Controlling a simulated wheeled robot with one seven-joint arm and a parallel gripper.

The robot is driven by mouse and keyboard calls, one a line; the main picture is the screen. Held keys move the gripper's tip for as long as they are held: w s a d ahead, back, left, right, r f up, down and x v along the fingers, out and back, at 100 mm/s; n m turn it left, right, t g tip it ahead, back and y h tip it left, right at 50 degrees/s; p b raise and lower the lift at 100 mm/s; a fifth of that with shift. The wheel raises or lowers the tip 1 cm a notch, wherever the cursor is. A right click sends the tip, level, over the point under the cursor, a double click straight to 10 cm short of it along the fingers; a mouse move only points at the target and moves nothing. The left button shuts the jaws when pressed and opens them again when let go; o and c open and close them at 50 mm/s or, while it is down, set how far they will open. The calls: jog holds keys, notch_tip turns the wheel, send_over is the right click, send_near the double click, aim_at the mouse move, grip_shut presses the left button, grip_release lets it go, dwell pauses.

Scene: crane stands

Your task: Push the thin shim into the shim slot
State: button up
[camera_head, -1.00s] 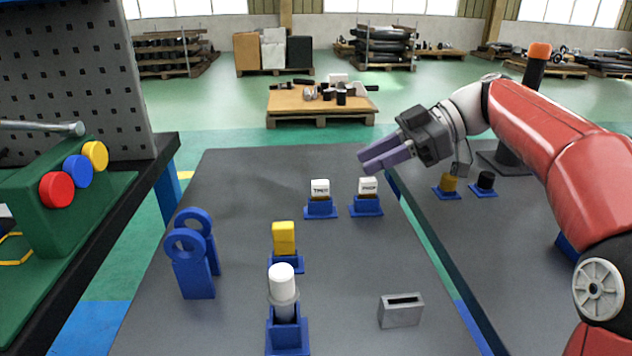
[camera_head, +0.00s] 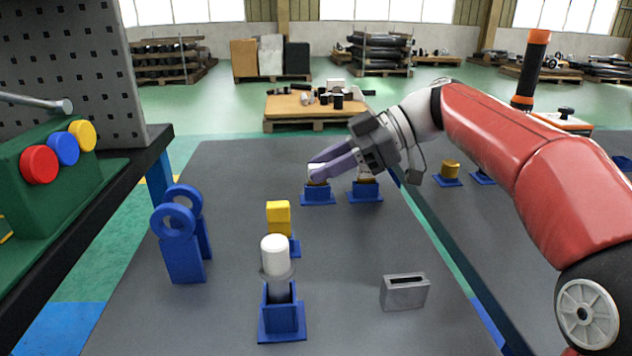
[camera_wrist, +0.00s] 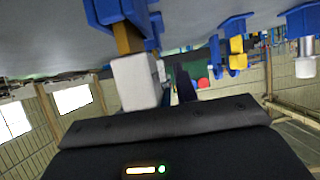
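I cannot tell which is the thin shim. My gripper (camera_head: 318,168) reaches leftward over them, its two purple-grey fingers slightly apart. The fingers partly cover the left piece, and my wrist partly covers the right one. In the wrist view a white cap (camera_wrist: 135,82) on a brown stem is close, beside one dark finger; contact is unclear. The grey block with the slot (camera_head: 405,292) stands front right, its slot empty.
A yellow block (camera_head: 278,217) and a white-topped cylinder (camera_head: 274,255) stand in blue holders mid-table. Blue ringed uprights (camera_head: 182,245) stand at the left. A second table lies to the right.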

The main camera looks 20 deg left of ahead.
grip_shut()
jog(key=shift+r, duration=0.15)
jog(key=shift+r+p, duration=2.1)
jog(key=shift+r, duration=0.55)
jog(key=shift+d, duration=0.1)
